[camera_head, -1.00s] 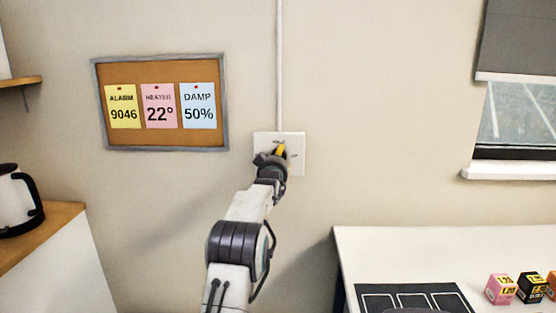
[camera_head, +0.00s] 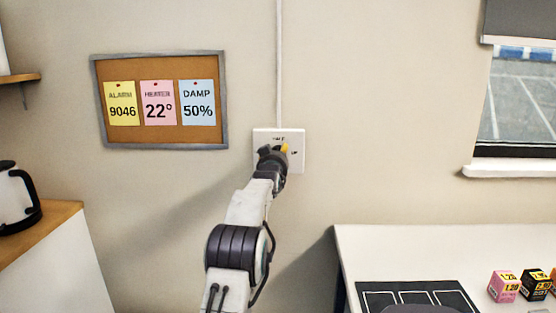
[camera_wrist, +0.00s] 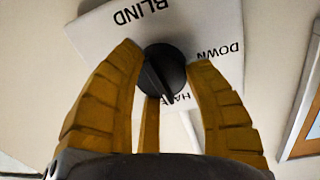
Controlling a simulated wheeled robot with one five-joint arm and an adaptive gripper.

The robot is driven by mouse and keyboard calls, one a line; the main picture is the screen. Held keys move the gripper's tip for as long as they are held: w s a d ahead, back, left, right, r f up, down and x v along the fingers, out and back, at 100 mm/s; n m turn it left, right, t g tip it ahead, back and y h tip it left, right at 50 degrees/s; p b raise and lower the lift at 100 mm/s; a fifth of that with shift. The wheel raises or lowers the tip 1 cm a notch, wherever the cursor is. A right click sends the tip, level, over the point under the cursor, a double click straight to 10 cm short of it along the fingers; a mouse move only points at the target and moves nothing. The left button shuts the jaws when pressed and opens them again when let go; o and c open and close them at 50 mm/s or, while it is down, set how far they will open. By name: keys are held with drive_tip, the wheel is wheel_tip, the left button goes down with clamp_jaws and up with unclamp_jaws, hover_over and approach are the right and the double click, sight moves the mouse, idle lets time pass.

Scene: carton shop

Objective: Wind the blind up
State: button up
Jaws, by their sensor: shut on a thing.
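The grey blind (camera_head: 520,20) hangs in the upper part of the window at the right of the head view, with its pale bottom bar above most of the glass. A white wall plate (camera_head: 298,160) is on the wall at the middle. In the wrist view the plate (camera_wrist: 205,30) reads BLIND and DOWN, with another word partly hidden. A round black knob (camera_wrist: 163,72) sits on it. My gripper (camera_head: 278,153) is at the plate, its yellow fingers on either side of the knob, shut on it. The arm hides the knob in the head view.
A cork board (camera_head: 162,136) with notes hangs left of the plate. A kettle (camera_head: 15,200) stands on a counter at the left. A white table (camera_head: 400,245) at the lower right bears a dark mat (camera_head: 460,288) and small boxes (camera_head: 505,286).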

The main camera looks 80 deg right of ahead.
drive_tip(key=shift+r+m, duration=0.15)
drive_tip(key=shift+m, duration=0.65)
drive_tip(key=shift+r+m, duration=0.15)
drive_tip(key=shift+m, duration=0.65)
drive_tip(key=shift+w+r+m, duration=0.1)
drive_tip(key=shift+m, duration=0.2)
drive_tip(key=o, duration=0.8)
drive_tip(key=shift+c, duration=0.2)
drive_tip(key=o, duration=0.4)
drive_tip(key=shift+f, duration=0.25)
drive_tip(key=shift+o, duration=0.2)
drive_tip(key=shift+a, duration=0.1)
drive_tip(key=a, duration=1.1)
drive_tip(key=shift+a+r, duration=0.3)
drive_tip(key=shift+a, duration=0.05)
drive_tip(key=shift+w, duration=0.1)
